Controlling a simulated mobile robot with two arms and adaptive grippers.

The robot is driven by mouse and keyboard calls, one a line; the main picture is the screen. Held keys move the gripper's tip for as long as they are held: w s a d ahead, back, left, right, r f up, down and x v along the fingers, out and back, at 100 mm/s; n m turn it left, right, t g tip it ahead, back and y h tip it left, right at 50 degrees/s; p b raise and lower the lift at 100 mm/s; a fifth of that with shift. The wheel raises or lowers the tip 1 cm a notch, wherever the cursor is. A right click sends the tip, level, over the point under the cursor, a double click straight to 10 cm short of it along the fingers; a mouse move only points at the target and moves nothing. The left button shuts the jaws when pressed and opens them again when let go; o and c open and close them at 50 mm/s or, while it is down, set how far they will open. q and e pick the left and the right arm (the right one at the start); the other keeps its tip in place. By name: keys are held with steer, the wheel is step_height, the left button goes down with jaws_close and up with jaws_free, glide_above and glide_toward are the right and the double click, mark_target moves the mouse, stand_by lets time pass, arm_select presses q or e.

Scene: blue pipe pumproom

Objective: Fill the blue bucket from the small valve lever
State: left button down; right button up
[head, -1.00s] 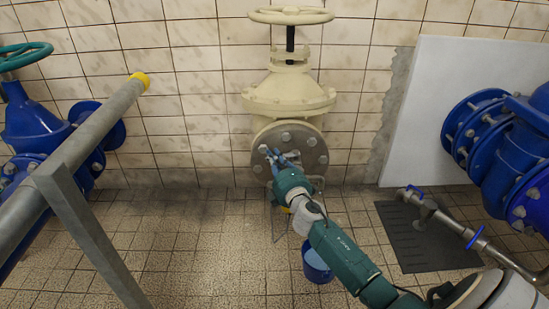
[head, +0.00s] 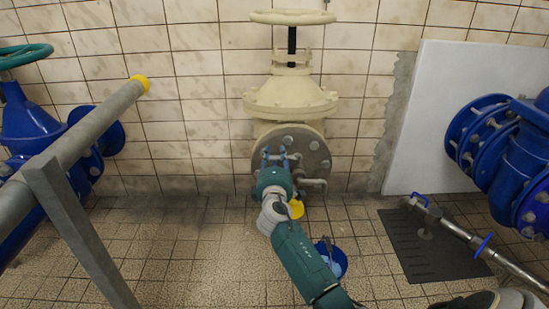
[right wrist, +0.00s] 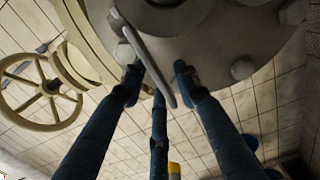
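The blue bucket (head: 338,262) stands on the tiled floor below the cream valve, partly hidden by my right arm. My right gripper (head: 281,157) is in front of the grey round flange under the cream valve. In the right wrist view the small valve lever (right wrist: 152,58), a thin grey bar, runs between the spread fingers of my right gripper (right wrist: 157,80). The fingers look open around it, with gaps; contact cannot be told. A short grey spout (head: 314,183) sticks out right of the gripper. My left gripper is not in view.
The cream valve (head: 290,98) has a handwheel (head: 292,17) on top. A yellow item (head: 296,208) shows beside my arm, low down. A grey railing (head: 70,150) with a yellow cap stands left. Blue pipework (head: 490,135) and a dark floor grate (head: 425,250) are right. Floor left of my arm is clear.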

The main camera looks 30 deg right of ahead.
steer(key=shift+a, duration=0.1)
steer(key=shift+s+a+f, duration=0.1)
steer(key=shift+s+a, duration=0.1)
steer(key=shift+s, duration=0.05)
steer(key=v, duration=1.1)
steer(key=shift+s, duration=0.15)
